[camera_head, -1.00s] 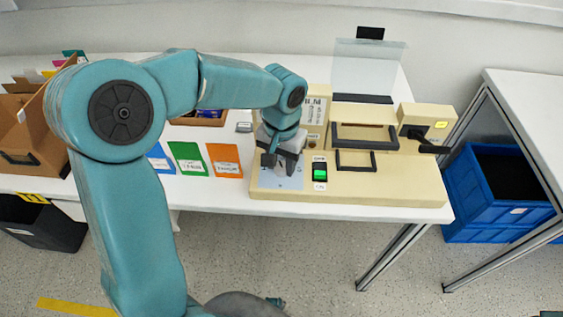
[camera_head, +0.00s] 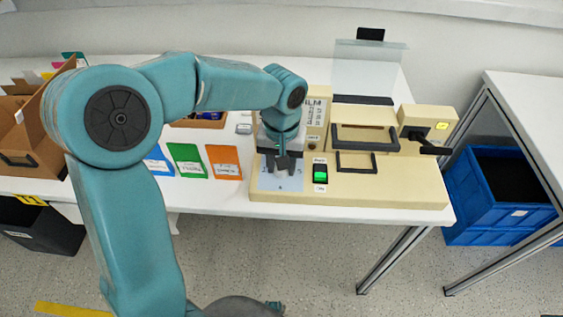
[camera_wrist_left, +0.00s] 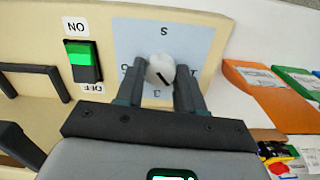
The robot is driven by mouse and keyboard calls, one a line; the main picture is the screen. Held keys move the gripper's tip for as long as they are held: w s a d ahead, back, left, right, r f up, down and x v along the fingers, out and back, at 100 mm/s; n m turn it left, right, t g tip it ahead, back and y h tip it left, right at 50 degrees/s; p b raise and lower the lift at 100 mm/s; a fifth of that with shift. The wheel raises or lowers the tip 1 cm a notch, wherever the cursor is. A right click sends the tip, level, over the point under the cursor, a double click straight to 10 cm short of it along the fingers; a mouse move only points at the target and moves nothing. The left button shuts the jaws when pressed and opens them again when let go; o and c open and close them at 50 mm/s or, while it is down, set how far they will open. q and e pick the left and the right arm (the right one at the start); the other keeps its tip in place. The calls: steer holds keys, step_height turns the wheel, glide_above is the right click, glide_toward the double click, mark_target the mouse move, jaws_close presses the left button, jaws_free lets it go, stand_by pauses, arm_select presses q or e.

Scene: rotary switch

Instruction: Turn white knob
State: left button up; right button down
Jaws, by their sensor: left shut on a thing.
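The white knob (camera_wrist_left: 160,70) is a small round dial with a dark pointer line. It sits on a pale blue dial plate (camera_wrist_left: 190,38) marked with letters or digits, on the beige machine (camera_head: 400,184). My left gripper (camera_wrist_left: 159,86) has its two dark fingers on either side of the knob and is shut on it. In the head view my left gripper (camera_head: 282,166) points down over the dial plate (camera_head: 270,182) and hides the knob. My right gripper is not in view.
A green-lit ON/OFF switch (camera_head: 320,173) is just right of the dial. Black handles (camera_head: 365,136) and a lever (camera_head: 432,149) stand farther right. Orange (camera_head: 224,163) and green (camera_head: 187,160) cards lie left of the machine. A cardboard box (camera_head: 30,140) is at far left.

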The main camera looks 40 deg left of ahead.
arm_select(q)
steer(key=shift+w+r, duration=0.15)
steer(key=shift+r, duration=0.05)
steer(key=o, duration=1)
steer(key=shift+o, duration=0.2)
steer(key=shift+f, duration=0.1)
step_height(320, 180, up, 16)
steer(key=p, duration=0.2)
steer(key=shift+r+p, duration=0.2)
steer(key=shift+p, duration=0.2)
steer(key=shift+s, duration=0.25)
